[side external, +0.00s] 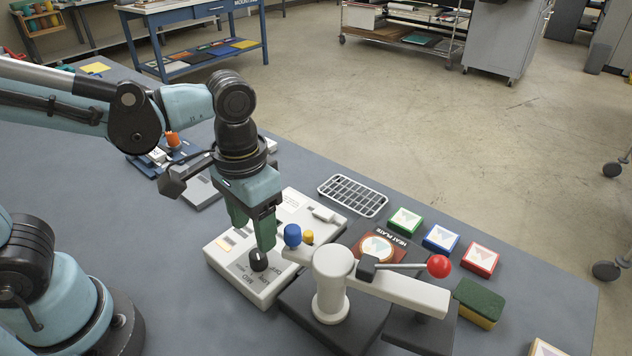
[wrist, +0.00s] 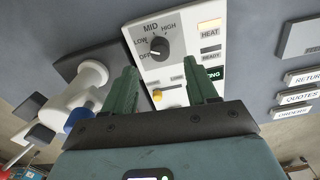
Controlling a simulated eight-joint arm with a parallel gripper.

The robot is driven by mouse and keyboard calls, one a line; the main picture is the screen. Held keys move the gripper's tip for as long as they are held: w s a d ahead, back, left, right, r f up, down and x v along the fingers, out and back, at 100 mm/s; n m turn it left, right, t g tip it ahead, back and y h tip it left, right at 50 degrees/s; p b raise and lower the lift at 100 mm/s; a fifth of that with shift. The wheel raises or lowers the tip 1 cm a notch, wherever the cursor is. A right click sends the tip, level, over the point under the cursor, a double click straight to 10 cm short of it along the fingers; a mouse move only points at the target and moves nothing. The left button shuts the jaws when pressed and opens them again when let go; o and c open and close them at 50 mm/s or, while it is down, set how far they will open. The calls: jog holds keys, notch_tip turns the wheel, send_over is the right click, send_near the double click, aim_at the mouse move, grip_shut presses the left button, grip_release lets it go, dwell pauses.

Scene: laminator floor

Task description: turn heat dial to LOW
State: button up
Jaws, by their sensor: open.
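The heat dial is a round black knob (wrist: 159,47) on the white control panel (wrist: 180,70). Labels OFF, LOW, MID and HIGH curve around its left and upper sides in the wrist view. A pale mark on the knob appears to face OFF, but it is too small to be sure. In the side external view the dial (side external: 258,261) shows on the panel (side external: 213,252) just below my fingertips. My gripper (side external: 252,238) is open and empty, pointing down. In the wrist view my gripper (wrist: 163,79) has its fingers spread wide, with the dial beyond them.
A press with a pale post (side external: 331,285) and red-ball lever (side external: 438,266) stands right of the panel. A blue knob (side external: 292,235) and yellow knob (side external: 308,237) are close to my gripper. A wire rack (side external: 352,195) and several coloured blocks lie behind.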

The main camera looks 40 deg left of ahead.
aim_at(257, 253)
jog(key=shift+r, duration=2.8)
jog(key=w+a+f+n+t, duration=0.1)
jog(key=w+a+f+t, duration=0.1)
jog(key=a+t, duration=0.5)
jog(key=w+a, duration=0.1)
jog(key=a, duration=0.2)
jog(key=shift+a+f, duration=0.25)
jog(key=shift+f, duration=0.05)
